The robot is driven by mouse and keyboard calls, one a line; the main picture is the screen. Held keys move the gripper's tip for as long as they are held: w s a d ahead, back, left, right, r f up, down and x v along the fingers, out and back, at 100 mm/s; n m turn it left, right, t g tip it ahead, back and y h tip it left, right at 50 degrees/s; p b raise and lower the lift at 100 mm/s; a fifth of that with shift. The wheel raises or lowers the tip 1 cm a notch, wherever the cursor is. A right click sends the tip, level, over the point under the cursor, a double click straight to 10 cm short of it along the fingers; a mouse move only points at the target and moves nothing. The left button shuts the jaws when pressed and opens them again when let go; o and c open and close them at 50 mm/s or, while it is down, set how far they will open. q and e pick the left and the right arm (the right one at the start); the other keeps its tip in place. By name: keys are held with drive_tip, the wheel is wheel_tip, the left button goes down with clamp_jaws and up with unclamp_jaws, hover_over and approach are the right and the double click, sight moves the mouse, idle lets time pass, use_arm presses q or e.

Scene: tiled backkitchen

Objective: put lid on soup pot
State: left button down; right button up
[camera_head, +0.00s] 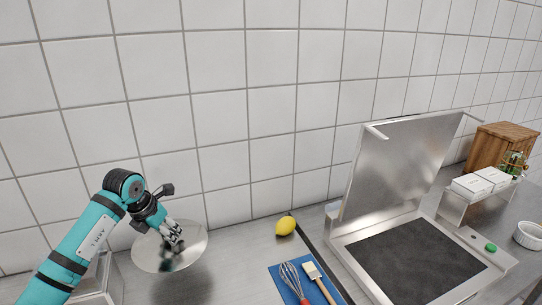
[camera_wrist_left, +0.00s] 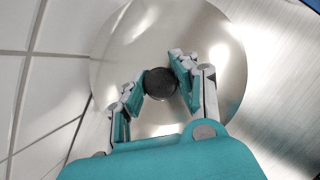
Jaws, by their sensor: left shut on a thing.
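The lid (camera_head: 190,246) is a round, shiny metal disc with a dark round knob (camera_wrist_left: 160,83). My left gripper (camera_head: 174,237) is over the lid near the wall at the left of the head view. In the left wrist view its two fingers (camera_wrist_left: 159,84) are closed around the knob from both sides. The lid looks raised above the counter, with a dark reflection on it. No soup pot can be made out for certain. A metal box-like edge (camera_head: 97,285) shows at the lower left, partly behind my left arm. My right gripper is not in view.
A blue cloth (camera_head: 283,272) holds a whisk (camera_head: 291,277) and a brush (camera_head: 314,274). A grill with a raised metal cover (camera_head: 398,170) stands at right. Bare steel counter (camera_head: 232,262) lies between lid and cloth.

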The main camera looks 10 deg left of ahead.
use_arm(q)
wheel_tip(320, 180, up, 14)
drive_tip(key=p, duration=0.6)
drive_tip(key=s+d+f+m+g+h+b, duration=0.2)
drive_tip(key=s+d+f+m, duration=0.15)
drive_tip(key=d+m, duration=0.45)
drive_tip(key=s+d+f+m+g+h+b, duration=0.1)
drive_tip(key=s+d+f+m+g+b, duration=0.15)
drive_tip(key=s+d+m, duration=0.5)
drive_tip(key=s+d+f+m+g+y+b, duration=0.1)
drive_tip(key=s+f+m+g+y, duration=0.1)
drive_tip(key=s+m, duration=0.4)
drive_tip(key=s+d+f+m+g+y, duration=0.2)
drive_tip(key=s+f+m, duration=0.3)
drive_tip(key=m, duration=0.7)
drive_tip(key=shift+s+f+b, duration=0.3)
drive_tip(key=shift+s+b, duration=0.05)
drive_tip(key=shift+s, duration=0.35)
